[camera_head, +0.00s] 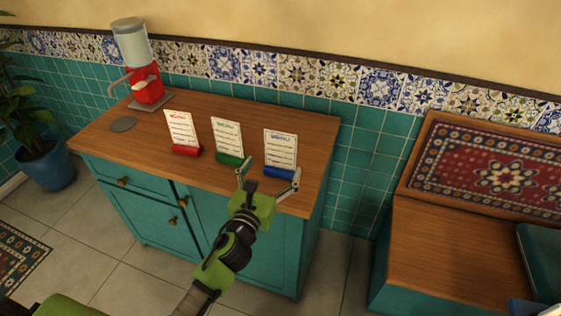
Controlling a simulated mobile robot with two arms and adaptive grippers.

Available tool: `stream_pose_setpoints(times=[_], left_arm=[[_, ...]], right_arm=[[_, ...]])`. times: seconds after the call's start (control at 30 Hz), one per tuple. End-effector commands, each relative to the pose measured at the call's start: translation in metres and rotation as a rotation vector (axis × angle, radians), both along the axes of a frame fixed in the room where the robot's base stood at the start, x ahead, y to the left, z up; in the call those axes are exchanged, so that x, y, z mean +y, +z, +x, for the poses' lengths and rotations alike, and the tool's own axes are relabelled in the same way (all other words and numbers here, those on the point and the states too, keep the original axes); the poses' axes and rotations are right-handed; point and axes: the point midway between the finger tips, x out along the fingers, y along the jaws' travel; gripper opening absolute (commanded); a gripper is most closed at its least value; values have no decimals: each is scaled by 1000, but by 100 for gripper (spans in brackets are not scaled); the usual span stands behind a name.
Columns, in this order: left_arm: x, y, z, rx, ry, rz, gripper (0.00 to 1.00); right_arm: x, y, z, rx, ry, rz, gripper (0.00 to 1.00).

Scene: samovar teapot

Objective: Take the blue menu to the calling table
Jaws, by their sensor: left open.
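My left gripper (269,172) is open. Its fingers spread at the near side of the blue base, the right finger by the base's right end and the left finger in the gap beside the green menu. I cannot tell whether either finger touches. My right gripper is not in view. No calling table can be made out for certain.
A green menu (227,138) stands close left of the blue one, and a red menu (181,130) farther left. A red dispenser (147,82) and a grey disc (123,124) are at the cabinet's left.

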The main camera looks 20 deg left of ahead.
Motion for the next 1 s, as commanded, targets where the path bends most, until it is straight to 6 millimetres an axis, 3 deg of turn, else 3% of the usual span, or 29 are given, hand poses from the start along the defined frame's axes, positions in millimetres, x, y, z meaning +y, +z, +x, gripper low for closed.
stream_pose_setpoints(times=[0.1, 0.37, 0.63, 0.97, 1.0], left_arm=[[0, 0, 20, 0, 2, -2, 85], [1, -1, 38, 1, 3, -3, 85], [2, -4, 74, 0, 2, -4, 85], [2, -5, 82, 1, 2, -3, 85], [2, -5, 82, 1, 2, -3, 80]], right_arm=[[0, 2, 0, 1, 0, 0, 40], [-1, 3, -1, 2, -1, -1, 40], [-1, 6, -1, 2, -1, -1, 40], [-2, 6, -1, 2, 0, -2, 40], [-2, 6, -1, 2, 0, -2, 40]])
